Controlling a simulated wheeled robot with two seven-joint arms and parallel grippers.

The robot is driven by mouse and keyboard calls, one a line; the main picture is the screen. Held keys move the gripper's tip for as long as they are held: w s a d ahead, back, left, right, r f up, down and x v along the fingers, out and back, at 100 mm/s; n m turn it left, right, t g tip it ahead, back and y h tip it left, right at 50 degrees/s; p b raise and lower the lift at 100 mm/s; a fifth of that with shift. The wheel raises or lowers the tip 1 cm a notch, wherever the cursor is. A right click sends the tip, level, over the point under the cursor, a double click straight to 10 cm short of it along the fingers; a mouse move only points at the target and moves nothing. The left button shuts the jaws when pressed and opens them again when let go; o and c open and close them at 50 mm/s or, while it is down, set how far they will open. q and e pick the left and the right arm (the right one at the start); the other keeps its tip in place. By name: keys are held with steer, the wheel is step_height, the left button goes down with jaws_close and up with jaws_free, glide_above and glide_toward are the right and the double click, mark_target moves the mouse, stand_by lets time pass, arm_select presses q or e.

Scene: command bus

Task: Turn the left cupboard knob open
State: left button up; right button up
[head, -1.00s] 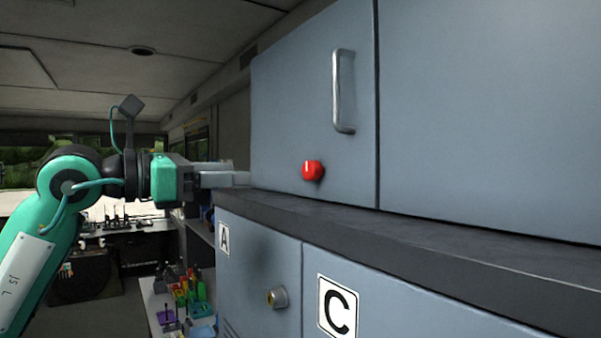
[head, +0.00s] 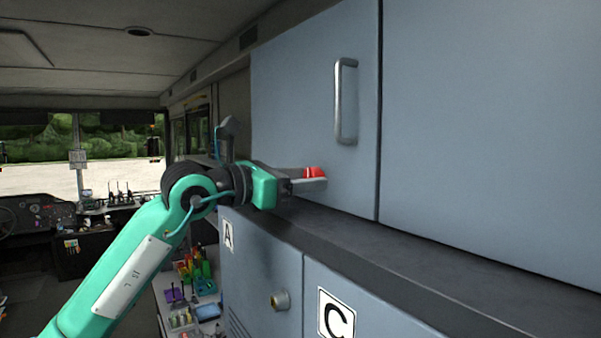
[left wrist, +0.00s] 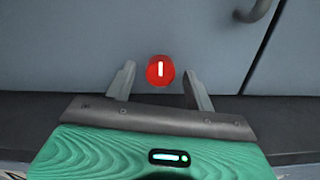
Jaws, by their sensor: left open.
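The red knob (head: 315,172) sits low on the grey-blue upper left cupboard door (head: 300,100). In the left wrist view the knob (left wrist: 160,71) is round, with a white upright line on its face. My left gripper (head: 316,176) is open at the knob, and its fingers partly cover it in the head view. In the left wrist view the fingers of my left gripper (left wrist: 160,84) stand on either side of the knob, with gaps between. The door looks shut. My right gripper is not in view.
A metal handle (head: 346,102) stands out from the door above and right of the knob. A dark ledge (head: 400,258) runs below the door. A shelf with coloured items (head: 195,275) is below left.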

arm_select(q)
steer(key=c, duration=1)
